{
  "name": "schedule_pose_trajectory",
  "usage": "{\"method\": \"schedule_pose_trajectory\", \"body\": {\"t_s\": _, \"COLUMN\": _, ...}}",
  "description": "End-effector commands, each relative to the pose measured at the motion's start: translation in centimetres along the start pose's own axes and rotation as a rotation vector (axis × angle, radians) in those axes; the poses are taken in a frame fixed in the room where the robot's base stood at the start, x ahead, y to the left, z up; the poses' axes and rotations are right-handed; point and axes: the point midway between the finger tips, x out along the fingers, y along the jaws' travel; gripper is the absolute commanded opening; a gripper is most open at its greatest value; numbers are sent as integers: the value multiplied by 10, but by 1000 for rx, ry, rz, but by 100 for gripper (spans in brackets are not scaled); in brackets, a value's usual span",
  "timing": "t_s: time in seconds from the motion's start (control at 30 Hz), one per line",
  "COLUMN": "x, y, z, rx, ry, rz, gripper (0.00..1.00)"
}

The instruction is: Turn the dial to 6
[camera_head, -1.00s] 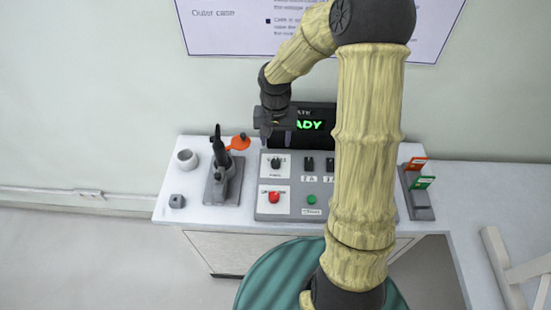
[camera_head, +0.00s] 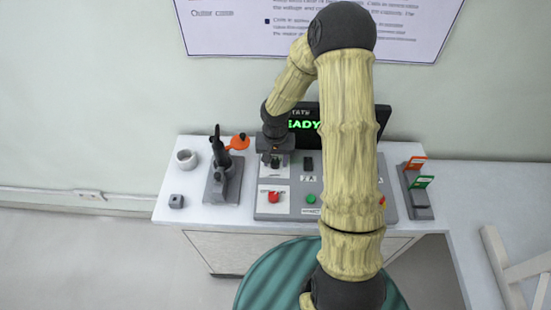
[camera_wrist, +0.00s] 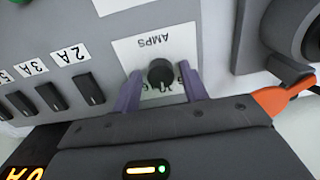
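The dial is a small black knob (camera_wrist: 158,75) on a white plate (camera_wrist: 178,48) marked AMPS, on the grey control panel (camera_head: 262,214). Parts of the scale digits show beside the knob in the wrist view, but I cannot read its setting. My gripper (camera_wrist: 160,70) is open, with one purple finger on each side of the knob. Small gaps show between the fingers and the knob. In the head view my gripper (camera_head: 273,160) is over the panel's upper left part and largely covers the dial.
Switches marked 2A and 3A (camera_wrist: 89,88) stand beside the dial. A red button (camera_head: 273,196) and a green button (camera_head: 311,199) sit below. A lever fixture with an orange handle (camera_head: 238,142) stands close on the left. A screen (camera_head: 305,124) reading READY is behind.

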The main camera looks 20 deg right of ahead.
Motion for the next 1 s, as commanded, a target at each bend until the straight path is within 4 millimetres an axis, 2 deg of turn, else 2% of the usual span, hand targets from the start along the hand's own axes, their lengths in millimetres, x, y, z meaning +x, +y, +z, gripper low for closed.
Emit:
{"method": "schedule_pose_trajectory", "body": {"t_s": 0.03, "x": 0, "y": 0, "z": 0, "rx": -1, "ry": 0, "rz": 0, "gripper": 33}}
{"method": "schedule_pose_trajectory", "body": {"t_s": 0.17, "x": 0, "y": 0, "z": 0, "rx": -1, "ry": 0, "rz": 0, "gripper": 7}}
{"method": "schedule_pose_trajectory", "body": {"t_s": 0.2, "x": 0, "y": 0, "z": 0, "rx": -1, "ry": 0, "rz": 0, "gripper": 6}}
{"method": "schedule_pose_trajectory", "body": {"t_s": 0.63, "x": -1, "y": 0, "z": 0, "rx": -68, "ry": 0, "rz": 0, "gripper": 6}}
{"method": "schedule_pose_trajectory", "body": {"t_s": 1.0, "x": -2, "y": 0, "z": -1, "rx": -318, "ry": 2, "rz": -1, "gripper": 6}}
